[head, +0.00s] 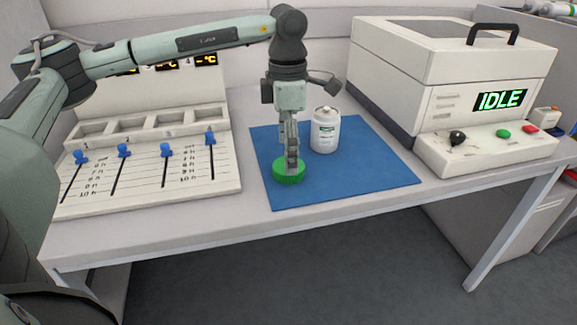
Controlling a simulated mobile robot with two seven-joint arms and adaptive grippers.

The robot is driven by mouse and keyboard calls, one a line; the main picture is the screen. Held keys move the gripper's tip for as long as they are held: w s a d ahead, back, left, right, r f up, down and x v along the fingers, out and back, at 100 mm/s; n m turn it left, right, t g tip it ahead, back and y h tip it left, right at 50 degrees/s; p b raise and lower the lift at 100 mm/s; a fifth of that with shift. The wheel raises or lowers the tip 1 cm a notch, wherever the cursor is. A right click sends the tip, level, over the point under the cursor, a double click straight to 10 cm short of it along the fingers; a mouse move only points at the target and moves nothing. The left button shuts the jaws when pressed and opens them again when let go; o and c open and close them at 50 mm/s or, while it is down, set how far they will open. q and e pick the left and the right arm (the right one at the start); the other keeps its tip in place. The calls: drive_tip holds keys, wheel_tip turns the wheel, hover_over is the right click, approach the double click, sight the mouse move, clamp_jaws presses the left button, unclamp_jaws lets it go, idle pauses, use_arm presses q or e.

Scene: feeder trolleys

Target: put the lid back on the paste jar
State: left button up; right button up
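A green ridged lid (283,178) lies on or just above the blue mat (365,178), near the mat's left front part. The paste jar (325,134) is white with a label and stands upright on the mat, behind and to the right of the lid. No green lid is on its top. My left gripper (292,168) points straight down at the lid, with its fingertips at the lid's top. The fingers overlap from this angle, so I cannot tell whether they are closed on it. My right gripper is not in view.
A white panel with blue sliders (167,163) stands left of the mat. A white machine (432,85) with a black handle and an "IDLE" display stands to the right. The mat's right front part is clear. The table's front edge (250,228) is close to the mat.

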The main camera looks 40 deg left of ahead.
use_arm(q)
drive_tip(key=shift+f, duration=1.25)
drive_tip(key=c, duration=0.8)
